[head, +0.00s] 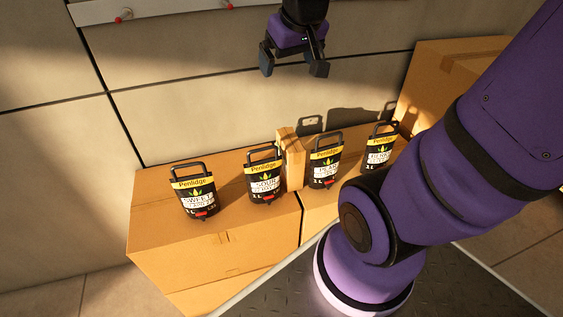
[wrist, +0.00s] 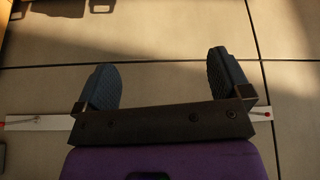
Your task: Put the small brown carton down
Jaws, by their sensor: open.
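The small brown carton (head: 291,160) stands upright on the large cardboard boxes in the head view. It is between two black Penlidge containers, close beside both; I cannot tell whether it touches them. My gripper (head: 293,69) is above the carton and apart from it, in front of the tiled wall. Its two fingers are spread with nothing between them. In the wrist view my gripper (wrist: 168,80) also shows open and empty, with the wall tiles behind it. The carton does not clearly show in the wrist view.
Large cardboard boxes (head: 190,251) carry a row of black containers: one far left (head: 194,192), one left of the carton (head: 265,176), one right of it (head: 325,163) and one farther right (head: 379,147). A bigger box (head: 427,77) stands at right. A pale rail with red pegs (head: 175,8) runs along the wall.

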